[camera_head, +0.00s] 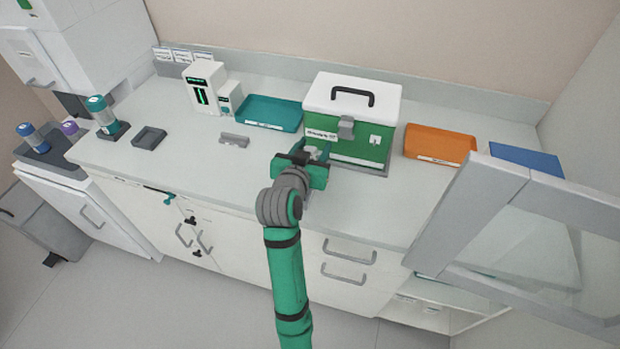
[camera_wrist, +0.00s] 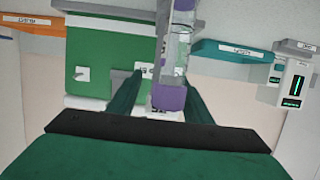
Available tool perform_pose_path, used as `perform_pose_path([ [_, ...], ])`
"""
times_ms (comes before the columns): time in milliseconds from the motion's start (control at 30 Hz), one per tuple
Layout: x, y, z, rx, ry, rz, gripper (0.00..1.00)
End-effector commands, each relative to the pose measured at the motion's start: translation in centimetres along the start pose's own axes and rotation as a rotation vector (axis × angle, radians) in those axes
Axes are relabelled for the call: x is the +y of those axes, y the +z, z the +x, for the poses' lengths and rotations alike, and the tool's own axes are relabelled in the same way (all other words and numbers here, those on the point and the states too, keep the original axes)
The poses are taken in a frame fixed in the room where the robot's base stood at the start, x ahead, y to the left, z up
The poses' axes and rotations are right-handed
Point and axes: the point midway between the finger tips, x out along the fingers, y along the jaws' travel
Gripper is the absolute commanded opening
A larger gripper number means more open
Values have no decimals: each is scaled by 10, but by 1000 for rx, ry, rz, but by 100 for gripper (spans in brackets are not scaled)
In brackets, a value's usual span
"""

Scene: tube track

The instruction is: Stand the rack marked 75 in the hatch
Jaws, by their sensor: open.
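My gripper (camera_head: 312,152) is open over the counter, just in front of the green box. In the wrist view its two dark green fingers (camera_wrist: 160,85) stand either side of a narrow clear and grey piece with purple parts (camera_wrist: 172,60). A small white label with dark marks shows beside this piece, too small to read. I cannot tell whether the piece is the rack marked 75, or whether the fingers touch it. In the head view my gripper mostly hides it. I cannot make out which opening is the hatch; a dark opening (camera_head: 72,104) shows in the white cabinet at left.
The green box with white lid (camera_head: 385,95) stands behind my gripper. A teal tray (camera_head: 268,113), grey block (camera_head: 234,140) and white device (camera_head: 203,88) are to its left. An orange tray (camera_head: 440,146) is right. A glass-paned frame (camera_head: 470,215) juts in at right.

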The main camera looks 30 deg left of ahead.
Motion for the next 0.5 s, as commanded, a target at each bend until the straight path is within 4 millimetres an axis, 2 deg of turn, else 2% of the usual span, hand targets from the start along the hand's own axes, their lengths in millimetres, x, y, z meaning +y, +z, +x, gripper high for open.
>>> perform_pose_path([
  [300, 0, 0, 6, -1, 0, 0, 45],
  [367, 0, 0, 6, -1, 0, 0, 33],
  [500, 0, 0, 6, -1, 0, 0, 0],
])
